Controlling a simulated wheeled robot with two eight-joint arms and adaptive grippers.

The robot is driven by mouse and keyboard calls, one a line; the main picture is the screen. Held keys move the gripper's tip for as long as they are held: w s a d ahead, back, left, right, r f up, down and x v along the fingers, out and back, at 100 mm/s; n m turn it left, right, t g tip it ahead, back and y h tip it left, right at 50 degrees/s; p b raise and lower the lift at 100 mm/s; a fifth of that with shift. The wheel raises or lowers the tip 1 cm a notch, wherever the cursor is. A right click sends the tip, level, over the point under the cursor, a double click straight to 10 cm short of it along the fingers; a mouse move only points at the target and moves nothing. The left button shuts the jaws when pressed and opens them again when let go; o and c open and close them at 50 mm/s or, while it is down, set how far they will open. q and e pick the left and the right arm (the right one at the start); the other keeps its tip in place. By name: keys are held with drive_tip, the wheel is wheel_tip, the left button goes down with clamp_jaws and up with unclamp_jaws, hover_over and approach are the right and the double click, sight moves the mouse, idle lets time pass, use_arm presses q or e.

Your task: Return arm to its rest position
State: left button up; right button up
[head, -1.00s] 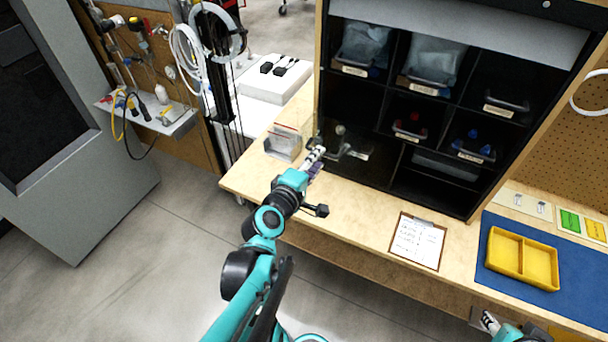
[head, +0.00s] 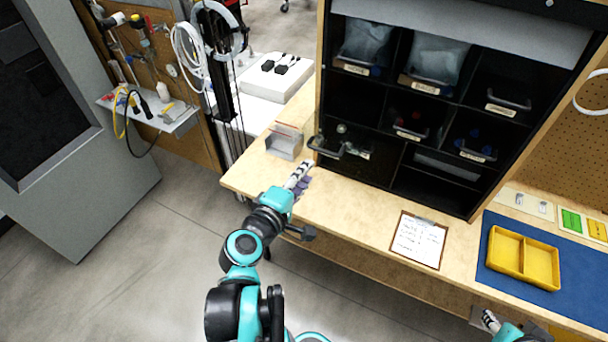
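My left arm is teal and black and comes up from the bottom middle of the head view. Its gripper (head: 300,178) is over the front left edge of the wooden workbench (head: 345,208), in front of the black shelf unit (head: 400,187). Nothing shows between its fingers, and I cannot tell how far apart they are. My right gripper (head: 490,321) shows only in part at the bottom right, by the bench's front edge. Its fingers are too small and cut off to judge.
A clear holder (head: 284,143) stands on the bench just beyond my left gripper. A bin with a handle (head: 326,148) sticks out of the shelf nearby. A clipboard (head: 418,241) and a yellow tray (head: 523,258) on a blue mat (head: 575,285) lie to the right.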

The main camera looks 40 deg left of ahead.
idle(0.6)
use_arm(q)
drive_tip(key=d+f+m+g+h, duration=0.1)
drive_tip(key=d+f+m+g, duration=0.2)
drive_tip(key=d+m, duration=0.4)
drive_tip(key=d+f+m+g+h, duration=0.2)
drive_tip(key=d+f+m+g, duration=0.2)
drive_tip(key=m, duration=0.9)
drive_tip(key=d+g, duration=0.1)
drive_tip(key=d, duration=0.2)
drive_tip(key=shift+d+m+h, duration=0.25)
drive_tip(key=shift+m+h, duration=0.05)
drive_tip(key=shift+m, duration=0.1)
